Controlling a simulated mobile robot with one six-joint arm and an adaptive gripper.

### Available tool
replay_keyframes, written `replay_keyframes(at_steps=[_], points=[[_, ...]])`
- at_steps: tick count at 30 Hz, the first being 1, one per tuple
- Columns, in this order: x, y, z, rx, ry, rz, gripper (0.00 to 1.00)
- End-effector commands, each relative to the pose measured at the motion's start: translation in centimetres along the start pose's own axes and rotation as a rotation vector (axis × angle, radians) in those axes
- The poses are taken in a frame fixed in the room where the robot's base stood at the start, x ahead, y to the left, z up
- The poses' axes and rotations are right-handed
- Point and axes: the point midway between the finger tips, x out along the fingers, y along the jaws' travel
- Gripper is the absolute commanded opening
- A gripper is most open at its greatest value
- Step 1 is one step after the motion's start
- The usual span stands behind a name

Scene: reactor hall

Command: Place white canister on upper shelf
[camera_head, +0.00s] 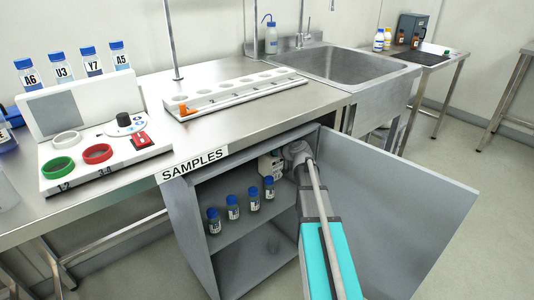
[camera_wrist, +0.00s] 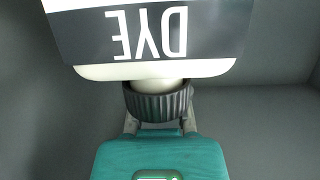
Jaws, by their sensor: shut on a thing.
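The white canister (camera_head: 270,166) is inside the open cabinet, high at the back right of the upper compartment, partly hidden by my gripper (camera_head: 298,152). In the wrist view the canister (camera_wrist: 150,35) fills the top, its dark label reading DYE upside down. My gripper (camera_wrist: 159,118) is shut on the canister's dark ribbed cap. The upper shelf (camera_head: 255,225) holds several blue-capped bottles (camera_head: 233,207) in a slanting row, to the left of and below the canister. I cannot tell whether the canister's base touches the shelf.
The cabinet door (camera_head: 405,205) stands open to the right of my arm. The countertop (camera_head: 235,125), labelled SAMPLES, lies just above the compartment. The cabinet's left wall (camera_head: 190,235) bounds the other side. The shelf's front right part is bare, and the lower compartment (camera_head: 258,262) looks empty.

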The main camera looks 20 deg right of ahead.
Motion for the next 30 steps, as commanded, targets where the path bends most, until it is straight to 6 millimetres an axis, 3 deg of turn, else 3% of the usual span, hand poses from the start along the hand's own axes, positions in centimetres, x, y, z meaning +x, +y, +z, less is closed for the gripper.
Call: replay_keyframes(at_steps=[14,30], points=[[0.3,-0.1,0.2,0.001,0.001,-0.001,0.00],[1.3,-0.2,3.3,0.000,0.001,-0.002,0.00]])
